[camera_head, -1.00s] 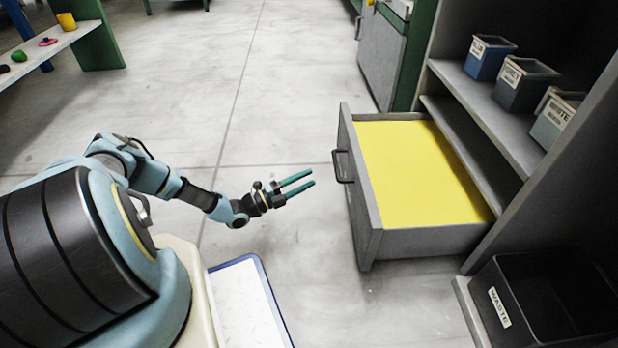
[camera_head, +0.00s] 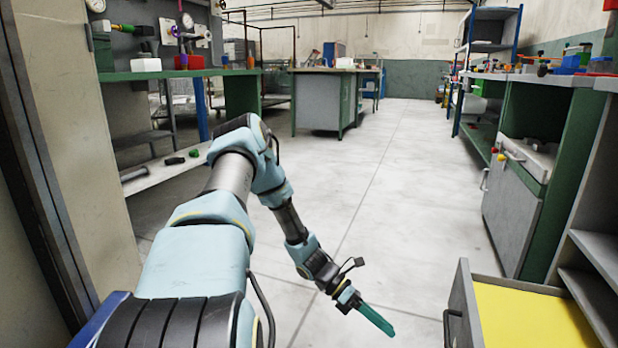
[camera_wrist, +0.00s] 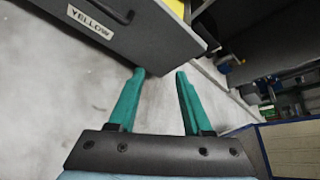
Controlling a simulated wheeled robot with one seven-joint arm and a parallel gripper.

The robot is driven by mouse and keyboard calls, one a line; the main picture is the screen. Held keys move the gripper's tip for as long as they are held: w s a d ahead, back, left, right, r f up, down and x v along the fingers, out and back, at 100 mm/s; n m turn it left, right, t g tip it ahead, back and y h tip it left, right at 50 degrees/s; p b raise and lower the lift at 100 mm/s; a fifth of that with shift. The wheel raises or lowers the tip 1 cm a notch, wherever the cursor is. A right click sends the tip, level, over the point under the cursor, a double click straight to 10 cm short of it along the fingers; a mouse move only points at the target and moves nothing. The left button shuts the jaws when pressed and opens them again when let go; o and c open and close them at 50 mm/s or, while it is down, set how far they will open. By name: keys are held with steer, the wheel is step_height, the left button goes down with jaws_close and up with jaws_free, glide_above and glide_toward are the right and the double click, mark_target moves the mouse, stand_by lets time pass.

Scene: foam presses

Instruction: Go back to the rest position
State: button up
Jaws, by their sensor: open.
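My gripper (camera_head: 377,319) has teal fingers and hangs over the open floor, left of the open drawer. In the wrist view my gripper (camera_wrist: 157,72) shows its two fingers spread apart with nothing between them. The drawer (camera_head: 461,294) is pulled out and has a yellow inside. In the wrist view the grey drawer front (camera_wrist: 150,38) carries a label reading YELLOW and a dark handle. My gripper is apart from the drawer in the head view.
A grey cabinet (camera_head: 512,210) stands beyond the drawer on the right. Green-framed workbenches (camera_head: 317,110) stand at the back. A low shelf (camera_head: 165,172) with small objects is at the left. The middle floor (camera_head: 385,190) is clear.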

steer(key=s+a+r+m+t+y+p, duration=0.2)
steer(key=a+r+m+t+y, duration=0.25)
steer(key=a+r+m, duration=0.7)
steer(key=s+a+r+m+t+y+p, duration=0.15)
steer(key=a+r+m+t+y, duration=0.35)
steer(key=a+r+m, duration=0.7)
step_height(320, 180, up, 41)
steer(key=a+n+y+p, duration=0.1)
steer(key=n+p, duration=0.2)
steer(key=p, duration=3.4)
steer(key=shift+r+g+p, duration=0.2)
steer(key=shift+g+p, duration=0.15)
steer(key=shift+s, duration=0.1)
